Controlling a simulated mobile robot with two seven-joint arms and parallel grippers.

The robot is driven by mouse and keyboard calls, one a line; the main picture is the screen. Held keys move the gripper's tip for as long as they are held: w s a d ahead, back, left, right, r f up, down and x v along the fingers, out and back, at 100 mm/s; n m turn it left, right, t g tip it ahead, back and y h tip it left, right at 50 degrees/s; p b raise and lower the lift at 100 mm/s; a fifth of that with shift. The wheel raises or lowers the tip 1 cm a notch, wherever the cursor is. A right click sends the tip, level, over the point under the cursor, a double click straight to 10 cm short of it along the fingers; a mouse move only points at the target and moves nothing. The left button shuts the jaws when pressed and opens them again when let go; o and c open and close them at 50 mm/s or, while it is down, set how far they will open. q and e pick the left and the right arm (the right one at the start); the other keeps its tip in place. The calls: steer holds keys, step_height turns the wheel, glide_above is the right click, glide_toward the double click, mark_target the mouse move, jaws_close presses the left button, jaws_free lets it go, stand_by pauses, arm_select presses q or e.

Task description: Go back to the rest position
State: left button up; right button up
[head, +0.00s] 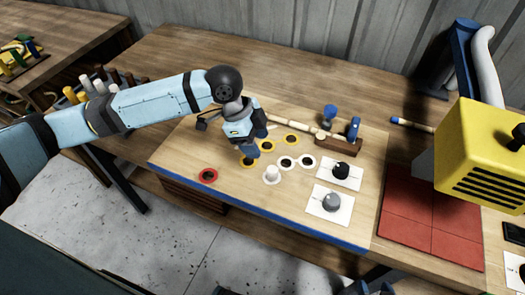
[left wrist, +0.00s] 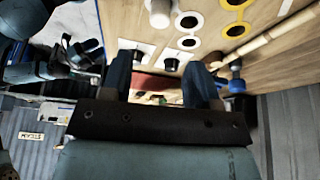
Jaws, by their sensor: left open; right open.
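My left gripper (head: 250,150) is over the work board (head: 235,185), pointing down near the yellow-ringed holes, open. In the left wrist view, its two blue fingers (left wrist: 163,78) are spread with nothing held between them. My right gripper (head: 375,288) shows only partly at the bottom edge of the head view, in front of the table. A dark gripper, apparently the right one, also shows at the left of the left wrist view (left wrist: 82,48), with nothing visible in it. A pale jointed rattan stick (head: 292,124) lies behind the left gripper, partly hidden by it.
Black (head: 341,170) and grey (head: 331,202) knobs sit on white cards. A wooden block (head: 338,143) has blue parts beside it. A yellow machine (head: 480,155) stands right.

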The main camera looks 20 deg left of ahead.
arm_select(q)
steer(key=shift+a+r, duration=0.15)
steer(key=shift+r, duration=0.2)
steer(key=s+d+f+n+t+h, duration=0.1)
steer(key=s+d+f+n, duration=0.15)
steer(key=s, duration=0.25)
steer(key=s+d+f+n+t, duration=0.2)
steer(key=s+d+f, duration=0.1)
steer(key=s+d, duration=0.15)
steer(key=s+a+f+n+y, duration=0.45)
steer(key=s+a+n, duration=0.55)
steer(key=s+a, duration=0.35)
steer(key=w+d+f+t+h+p, duration=0.2)
steer(key=w+d+t+p, duration=0.3)
steer(key=p, duration=0.6)
steer(key=w+t, duration=0.1)
steer(key=t, duration=0.1)
steer(key=shift+d+f+m+t, duration=0.2)
steer(key=shift+d+m+t, duration=0.1)
steer(key=shift+d+m, duration=0.1)
